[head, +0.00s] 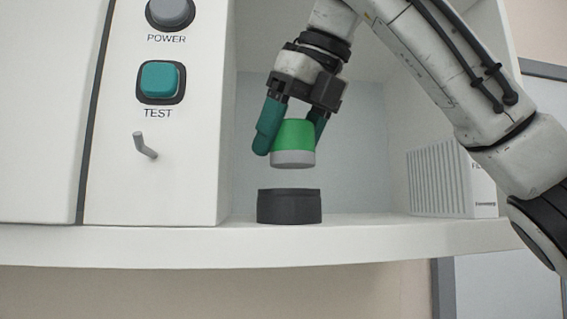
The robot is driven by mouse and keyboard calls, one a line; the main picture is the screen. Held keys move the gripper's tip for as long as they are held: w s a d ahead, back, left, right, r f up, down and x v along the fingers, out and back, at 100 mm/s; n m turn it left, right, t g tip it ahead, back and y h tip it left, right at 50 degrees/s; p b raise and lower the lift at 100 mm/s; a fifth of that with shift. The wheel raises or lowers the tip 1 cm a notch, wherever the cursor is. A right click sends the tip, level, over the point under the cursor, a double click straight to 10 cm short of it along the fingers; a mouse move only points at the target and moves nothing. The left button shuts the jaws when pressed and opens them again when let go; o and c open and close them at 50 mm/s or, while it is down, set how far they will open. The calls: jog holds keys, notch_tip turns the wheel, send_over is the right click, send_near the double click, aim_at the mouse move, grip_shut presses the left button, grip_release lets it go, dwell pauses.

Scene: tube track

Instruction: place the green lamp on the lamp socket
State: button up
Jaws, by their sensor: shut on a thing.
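The green lamp (294,136) has a green upper body and a grey base, and hangs nearly upright in my gripper (291,132). My gripper is shut on the lamp, with one teal finger on each side of it; the right finger is partly hidden behind the lamp. The lamp socket (289,207) is a short dark round block on the shelf, directly below the lamp in the picture. A clear gap shows between the lamp's grey base and the top of the socket.
The socket stands on a white shelf (375,230) inside an open recess. To the left is a white panel with a grey POWER button (170,12), a teal TEST button (160,79) and a grey peg (145,146). A white ribbed box (450,180) stands at the right.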

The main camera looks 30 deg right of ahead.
aim_at(283, 168)
jog(key=shift+w, duration=0.3)
jog(key=shift+f, duration=0.25)
jog(key=shift+a+f, duration=0.1)
jog(key=shift+f, duration=1.4)
jog(key=o, duration=1.1)
jog(key=shift+f, duration=0.1)
jog(key=shift+c, duration=0.2)
jog(key=shift+v, duration=3.85)
jog(key=shift+w, duration=0.1)
